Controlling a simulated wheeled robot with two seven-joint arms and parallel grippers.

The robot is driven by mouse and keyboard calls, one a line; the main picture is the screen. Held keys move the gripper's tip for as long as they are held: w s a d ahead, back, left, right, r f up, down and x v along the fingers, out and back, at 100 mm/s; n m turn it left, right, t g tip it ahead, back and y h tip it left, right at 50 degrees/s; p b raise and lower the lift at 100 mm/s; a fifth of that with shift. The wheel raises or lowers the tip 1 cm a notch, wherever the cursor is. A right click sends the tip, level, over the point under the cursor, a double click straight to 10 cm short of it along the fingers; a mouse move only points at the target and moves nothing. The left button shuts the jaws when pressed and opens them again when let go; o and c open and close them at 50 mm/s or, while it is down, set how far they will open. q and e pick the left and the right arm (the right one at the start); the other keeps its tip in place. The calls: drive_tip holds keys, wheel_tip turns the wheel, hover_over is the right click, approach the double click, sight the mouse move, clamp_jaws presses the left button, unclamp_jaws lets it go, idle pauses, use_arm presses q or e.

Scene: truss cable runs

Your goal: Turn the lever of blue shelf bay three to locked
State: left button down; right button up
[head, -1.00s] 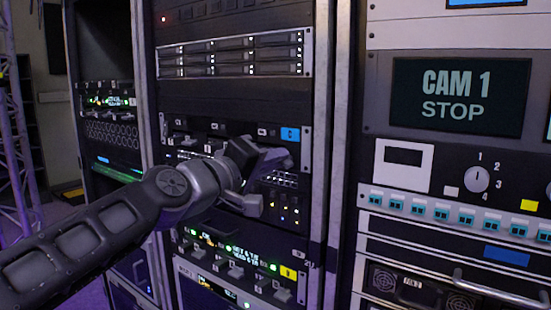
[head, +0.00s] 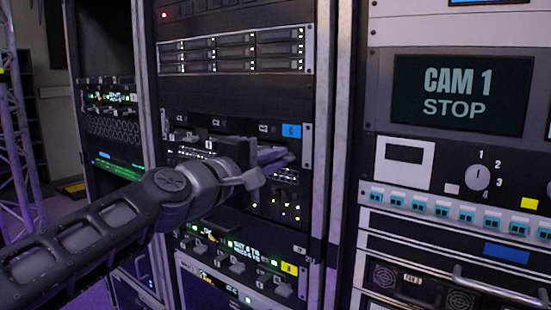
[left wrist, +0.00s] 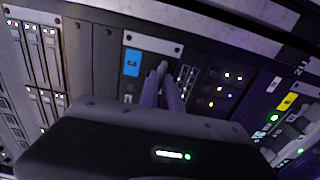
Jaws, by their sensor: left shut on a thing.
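The blue shelf is the rack unit with the blue C tag (head: 291,130), in the middle rack in the head view. Its bay labels run C1, C2, C3 from left to right. The blue tag (left wrist: 132,62) also shows in the left wrist view. My left gripper (head: 282,158) is at the right end of this shelf, just below the C3 label (head: 264,128). In the left wrist view its two fingers (left wrist: 161,75) are close together beside the blue tag, shut on the bay three lever. The fingers hide the lever, so its angle cannot be read. My right gripper is not in view.
Below is a shelf with a yellow tag (head: 289,268) and several small levers. A drive unit (head: 235,52) is above. The right rack holds a CAM 1 STOP screen (head: 458,95) and a rotary knob (head: 478,177). Rack posts (head: 325,150) stand close to the hand.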

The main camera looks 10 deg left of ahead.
use_arm(q)
drive_tip(key=c, duration=1.6)
unclamp_jaws()
drive_tip(key=shift+o, duration=0.2)
drive_tip(key=v, duration=0.8)
